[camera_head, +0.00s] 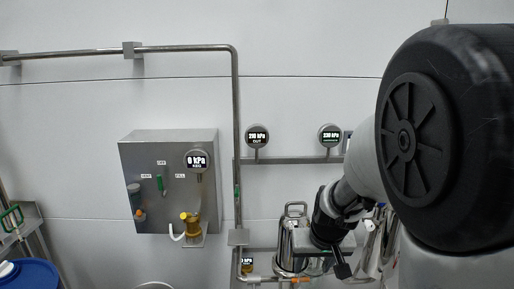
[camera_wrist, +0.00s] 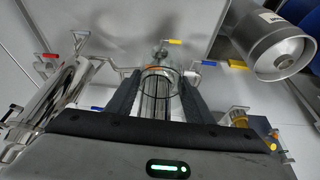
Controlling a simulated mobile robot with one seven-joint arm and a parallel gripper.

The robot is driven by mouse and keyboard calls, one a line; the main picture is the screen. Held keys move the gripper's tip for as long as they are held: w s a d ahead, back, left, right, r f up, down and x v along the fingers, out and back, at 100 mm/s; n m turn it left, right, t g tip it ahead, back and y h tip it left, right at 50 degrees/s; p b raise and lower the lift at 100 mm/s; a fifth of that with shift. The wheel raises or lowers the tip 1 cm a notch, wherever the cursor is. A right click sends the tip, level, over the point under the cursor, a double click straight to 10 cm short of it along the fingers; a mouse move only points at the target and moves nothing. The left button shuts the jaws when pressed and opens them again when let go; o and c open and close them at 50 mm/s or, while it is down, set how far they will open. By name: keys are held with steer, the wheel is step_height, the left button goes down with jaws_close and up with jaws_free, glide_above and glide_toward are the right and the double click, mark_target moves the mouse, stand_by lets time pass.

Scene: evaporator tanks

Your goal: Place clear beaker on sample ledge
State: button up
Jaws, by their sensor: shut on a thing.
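In the wrist view, my gripper (camera_wrist: 158,97) is shut on the clear beaker (camera_wrist: 160,76), a see-through glass vessel between the two dark fingers. In the head view, my gripper (camera_head: 341,268) is at the lower right, in front of shiny steel vessels, and the beaker cannot be made out there. I cannot tell for sure which surface is the sample ledge. A small metal plate (camera_head: 194,241) sticks out at the foot of the grey wall panel, under a yellow-brown fitting, left of my gripper.
The grey panel (camera_head: 150,190) carries a gauge reading 0 kPa (camera_head: 197,161). A steel pipe (camera_head: 236,120) runs down beside it. A steel vessel (camera_head: 293,240) stands close to my gripper. A blue drum (camera_head: 28,274) is at the lower left. A steel cylinder (camera_wrist: 272,45) is at the wrist view's upper right.

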step_height(320, 180, up, 11)
steer(key=w+p, duration=0.2)
steer(key=p, duration=1)
steer(key=s+f, duration=0.4)
steer(key=f, duration=0.1)
steer(key=shift+s+d+f, duration=0.2)
steer(key=shift+s+f, duration=0.15)
